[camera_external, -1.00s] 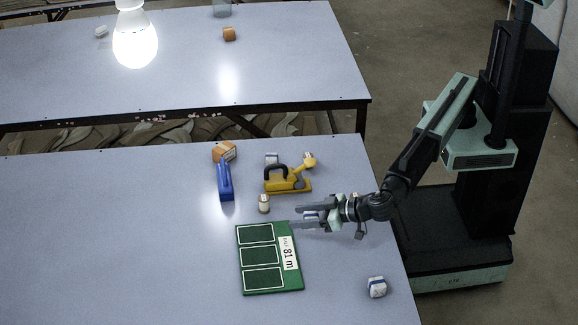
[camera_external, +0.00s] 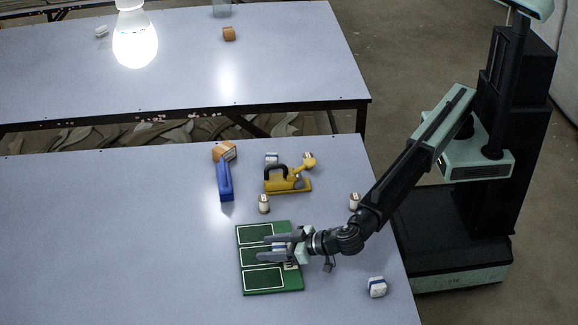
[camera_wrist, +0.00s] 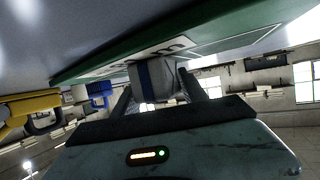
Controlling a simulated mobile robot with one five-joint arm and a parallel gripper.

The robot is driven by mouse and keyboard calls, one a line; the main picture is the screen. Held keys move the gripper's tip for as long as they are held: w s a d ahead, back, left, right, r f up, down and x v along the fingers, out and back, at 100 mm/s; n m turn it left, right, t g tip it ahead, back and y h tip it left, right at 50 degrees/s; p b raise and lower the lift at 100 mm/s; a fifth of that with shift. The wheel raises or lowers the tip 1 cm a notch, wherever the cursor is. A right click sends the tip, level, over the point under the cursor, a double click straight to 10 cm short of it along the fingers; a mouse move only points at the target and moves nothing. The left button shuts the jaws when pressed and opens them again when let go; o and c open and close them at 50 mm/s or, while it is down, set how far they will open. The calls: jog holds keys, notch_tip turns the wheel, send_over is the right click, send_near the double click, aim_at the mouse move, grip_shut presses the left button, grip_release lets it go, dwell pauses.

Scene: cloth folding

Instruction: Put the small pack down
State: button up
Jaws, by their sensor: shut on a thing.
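The small pack (camera_wrist: 143,78), white with a blue band, sits between my gripper's fingers in the wrist view. In the external view my gripper (camera_external: 272,249) is over the right and middle part of the green board (camera_external: 262,229), and the pack (camera_external: 281,247) is partly hidden between the fingers. The board has three outlined dark panels and a white label, now mostly covered by the gripper. My gripper is shut on the pack. Whether the pack touches the board cannot be told.
Another white and blue pack (camera_external: 377,287) lies near the table's right edge. A yellow tool (camera_external: 287,185), a blue tool (camera_external: 225,182), a small bottle-like item (camera_external: 264,203) and a similar one (camera_external: 354,201) stand behind the board. The table left of the board is clear.

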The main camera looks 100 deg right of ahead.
jog(key=o, duration=1.5)
jog(key=shift+s+a+r, duration=0.1)
jog(key=shift+s+r, duration=0.1)
jog(key=shift+r, duration=0.15)
jog(key=p+v, duration=0.4)
jog(key=v, duration=0.6)
jog(key=shift+s+a+r+p, duration=0.1)
jog(key=shift+s+p, duration=0.2)
jog(key=shift+s, duration=0.05)
jog(key=shift+s+a+r, duration=0.1)
jog(key=shift+s+a, duration=0.05)
jog(key=shift+s, duration=0.2)
